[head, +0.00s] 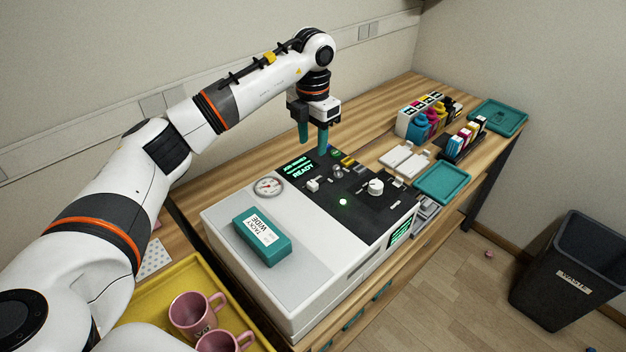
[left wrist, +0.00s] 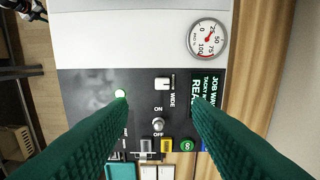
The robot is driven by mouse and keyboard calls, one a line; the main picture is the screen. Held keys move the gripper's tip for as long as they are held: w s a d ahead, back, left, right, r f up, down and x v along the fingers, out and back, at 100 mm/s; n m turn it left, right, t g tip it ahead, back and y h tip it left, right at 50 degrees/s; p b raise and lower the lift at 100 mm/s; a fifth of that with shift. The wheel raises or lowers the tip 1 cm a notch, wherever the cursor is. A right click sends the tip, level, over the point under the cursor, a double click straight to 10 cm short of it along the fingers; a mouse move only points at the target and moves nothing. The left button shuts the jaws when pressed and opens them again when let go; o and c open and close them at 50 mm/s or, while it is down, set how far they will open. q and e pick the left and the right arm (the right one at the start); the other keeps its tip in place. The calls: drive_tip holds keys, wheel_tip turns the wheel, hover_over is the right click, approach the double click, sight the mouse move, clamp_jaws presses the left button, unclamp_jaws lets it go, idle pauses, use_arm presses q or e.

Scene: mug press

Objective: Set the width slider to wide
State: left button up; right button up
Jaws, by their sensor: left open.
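The press (head: 330,290) is a white machine with a black control panel (head: 350,212) on top. The width slider (head: 313,185) has a small white knob; in the left wrist view its knob (left wrist: 162,84) sits just above the large "WIDE" label, beside smaller text I cannot read. My left gripper (head: 313,142) has teal fingers and is open and empty above the panel's far edge. In the left wrist view, the slider and the ON/OFF toggle (left wrist: 158,125) show between its fingertips (left wrist: 157,100). My right gripper is out of view.
A dial gauge (head: 268,186), knob (head: 375,187), lit green button (head: 343,202) and screen (head: 297,168) reading "READY" surround the slider. A teal block (head: 262,237) labelled "TACKY WIDE" lies on the press. Pink mugs (head: 197,312) stand in a yellow tray (head: 150,303).

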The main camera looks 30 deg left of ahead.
sight(313, 183)
use_arm(q)
drive_tip(key=f+p, duration=0.1)
drive_tip(key=f, duration=0.3)
drive_tip(key=f+p, duration=0.1)
drive_tip(key=f, duration=0.3)
drive_tip(key=f+p, duration=0.1)
drive_tip(key=f, duration=0.2)
drive_tip(key=shift+w+a+f+p, duration=0.15)
drive_tip(key=shift+w+f+p, duration=0.1)
drive_tip(key=shift+f+p, duration=0.15)
drive_tip(key=shift+f, duration=0.4)
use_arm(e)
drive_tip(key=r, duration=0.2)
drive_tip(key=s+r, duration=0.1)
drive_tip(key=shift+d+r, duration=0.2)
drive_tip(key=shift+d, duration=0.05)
use_arm(q)
clamp_jaws()
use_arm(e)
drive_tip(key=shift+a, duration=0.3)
